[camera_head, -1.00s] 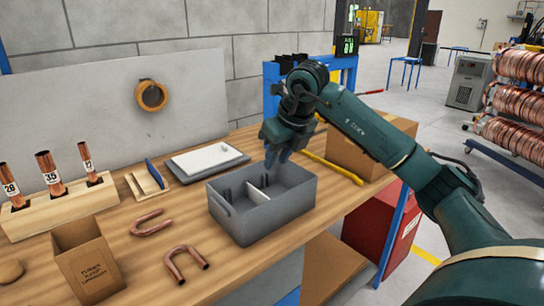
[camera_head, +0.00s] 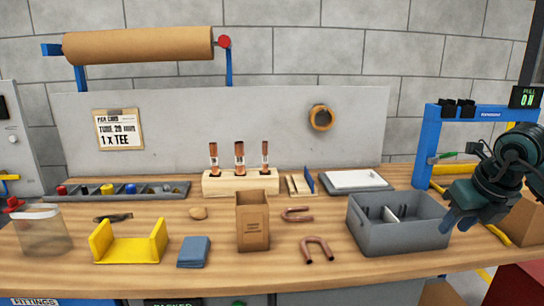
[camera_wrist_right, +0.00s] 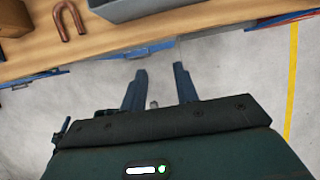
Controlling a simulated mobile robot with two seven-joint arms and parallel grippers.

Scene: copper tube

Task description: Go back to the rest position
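My right gripper (camera_head: 460,218) is at the right of the head view, in front of the right end of the grey divided bin (camera_head: 400,236). In the right wrist view its two fingers (camera_wrist_right: 160,88) stand apart with nothing between them, over the floor just off the bench's front edge. My left gripper is not in view. Two bent copper tubes lie on the bench: one U-shaped tube (camera_head: 317,247) near the front and another (camera_head: 297,215) behind it. The front one also shows in the right wrist view (camera_wrist_right: 70,20).
The wooden bench (camera_head: 350,273) holds a cardboard box (camera_head: 252,225), a yellow bracket (camera_head: 130,247), a blue cloth (camera_head: 194,252) and a wooden block with copper samples (camera_head: 240,182). A blue frame (camera_head: 426,145) stands at the back right. A clear container (camera_head: 42,235) is at the left.

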